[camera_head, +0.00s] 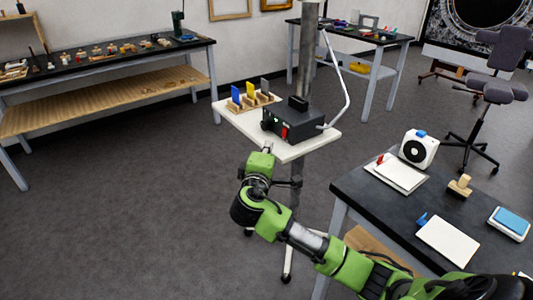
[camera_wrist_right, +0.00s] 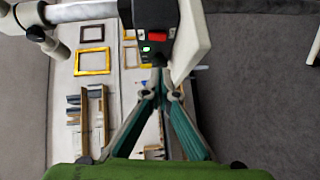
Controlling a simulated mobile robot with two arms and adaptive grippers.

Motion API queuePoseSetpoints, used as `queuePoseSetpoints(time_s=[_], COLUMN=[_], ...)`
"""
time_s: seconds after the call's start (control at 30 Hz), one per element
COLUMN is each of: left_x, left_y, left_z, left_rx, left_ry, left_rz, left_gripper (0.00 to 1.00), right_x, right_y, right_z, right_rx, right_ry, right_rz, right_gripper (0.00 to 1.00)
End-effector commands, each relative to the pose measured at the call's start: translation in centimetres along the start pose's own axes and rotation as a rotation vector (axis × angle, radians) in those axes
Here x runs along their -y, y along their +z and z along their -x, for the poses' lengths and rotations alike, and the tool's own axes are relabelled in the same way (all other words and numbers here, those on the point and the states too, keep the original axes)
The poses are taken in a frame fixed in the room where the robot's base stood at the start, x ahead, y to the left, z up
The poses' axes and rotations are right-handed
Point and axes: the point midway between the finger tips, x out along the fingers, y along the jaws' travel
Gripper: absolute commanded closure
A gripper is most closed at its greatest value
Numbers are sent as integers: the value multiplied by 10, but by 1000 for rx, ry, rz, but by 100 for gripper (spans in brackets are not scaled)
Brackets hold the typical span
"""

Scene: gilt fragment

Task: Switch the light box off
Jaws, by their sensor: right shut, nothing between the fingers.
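The light box (camera_head: 295,120) is a black box on a small white shelf (camera_head: 318,143) on a metal pole. A red switch (camera_head: 284,132) is on its front, beside a dark round knob. In the right wrist view the box (camera_wrist_right: 153,14) is at the top, with the red switch (camera_wrist_right: 157,37) and a small green light (camera_wrist_right: 146,49) below it. My right gripper (camera_head: 268,147) is shut and empty, just in front of the box and below the switch. It also shows in the right wrist view (camera_wrist_right: 160,76); contact with the box cannot be told. My left gripper is out of view.
A wooden rack with blue, yellow and grey plates (camera_head: 250,97) stands left of the box. A pale bent tube (camera_head: 337,85) rises at its right. A dark table (camera_head: 400,215) is at right. The floor at left is clear.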

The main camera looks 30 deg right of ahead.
Motion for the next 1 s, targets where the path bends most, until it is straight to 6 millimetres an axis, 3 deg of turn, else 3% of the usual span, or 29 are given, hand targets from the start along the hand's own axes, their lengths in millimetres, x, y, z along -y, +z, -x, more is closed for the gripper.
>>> queuePoseSetpoints(time_s=[0.1,0.33,0.87,1.0], left_x=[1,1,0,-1], left_y=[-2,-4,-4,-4], left_z=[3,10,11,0], left_rx=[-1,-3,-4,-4], left_ry=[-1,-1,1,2], left_rz=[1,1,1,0], left_gripper=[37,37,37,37], right_x=[-2,-1,1,7], right_y=[0,19,28,32], right_z=[-26,-55,-64,-67], right_rx=[2,1,-1,0], right_ry=[2,0,-1,28], right_rz=[2,3,0,29], right_gripper=[100,100,100,100])
